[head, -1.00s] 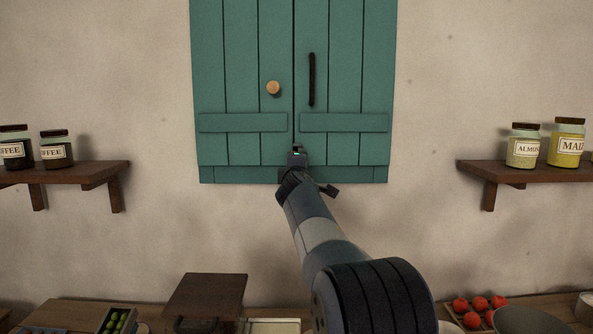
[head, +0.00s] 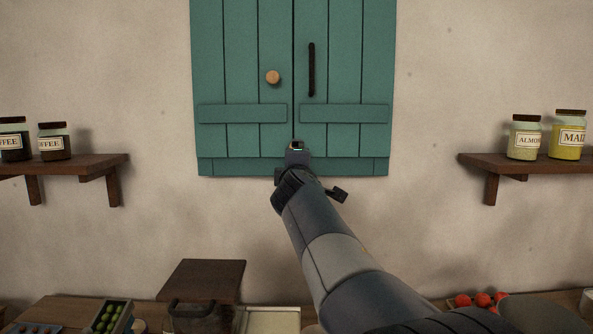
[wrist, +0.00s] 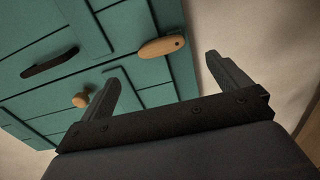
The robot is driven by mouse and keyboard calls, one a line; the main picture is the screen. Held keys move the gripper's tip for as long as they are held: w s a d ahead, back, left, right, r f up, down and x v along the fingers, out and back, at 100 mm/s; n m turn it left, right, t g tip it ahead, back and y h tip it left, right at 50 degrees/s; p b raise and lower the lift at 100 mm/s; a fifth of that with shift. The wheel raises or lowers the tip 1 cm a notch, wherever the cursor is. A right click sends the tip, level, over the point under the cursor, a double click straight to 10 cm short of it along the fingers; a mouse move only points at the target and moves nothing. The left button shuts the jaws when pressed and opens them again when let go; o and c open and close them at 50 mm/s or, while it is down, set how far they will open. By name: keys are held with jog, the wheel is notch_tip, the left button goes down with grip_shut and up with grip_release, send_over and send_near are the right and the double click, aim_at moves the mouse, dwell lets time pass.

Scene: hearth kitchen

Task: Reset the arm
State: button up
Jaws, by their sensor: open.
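My gripper (head: 297,147) is in front of the lower middle of a green wall cabinet (head: 345,135), seen from behind in the head view. In the wrist view my gripper (wrist: 167,72) is open, with its two fingers spread and nothing held between them. An oval wooden piece (wrist: 160,47) on the cabinet shows beyond the gap between the fingers; in the head view the gripper mostly hides that spot. The cabinet's round wooden knob (head: 272,77) is on the left door and its black bar handle (head: 311,70) is on the right door. Both doors look shut.
A shelf with coffee jars (head: 54,142) is on the left wall; another with labelled jars (head: 524,138) is on the right. Below, the counter holds a dark wooden stand (head: 207,280), a crate of green fruit (head: 108,317) and red fruit (head: 482,300). The wall between is bare.

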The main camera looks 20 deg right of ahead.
jog(key=shift+w, duration=0.1)
jog(key=p+x, duration=0.4)
jog(key=x, duration=0.6)
jog(key=shift+w+d, duration=0.15)
jog(key=shift+w, duration=0.2)
jog(key=shift+s, duration=0.1)
jog(key=b+v, duration=0.4)
jog(key=v, duration=0.7)
jog(key=w+n+p, duration=0.3)
jog(key=n, duration=0.1)
jog(key=w+n+p, duration=0.4)
jog(key=n, duration=0.1)
jog(key=w+d+f+n+p, duration=0.1)
jog(key=w+n+p, duration=0.2)
jog(key=w+n, duration=0.1)
jog(key=shift+w+n, duration=0.25)
jog(key=shift+n, duration=0.45)
jog(key=shift+w+a+f+n+p, duration=0.1)
jog(key=shift+f+n+p, duration=0.15)
jog(key=shift+n+p, duration=0.55)
jog(key=shift+f+n+p, duration=0.3)
jog(key=shift+n+p, duration=0.2)
jog(key=shift+n, duration=0.6)
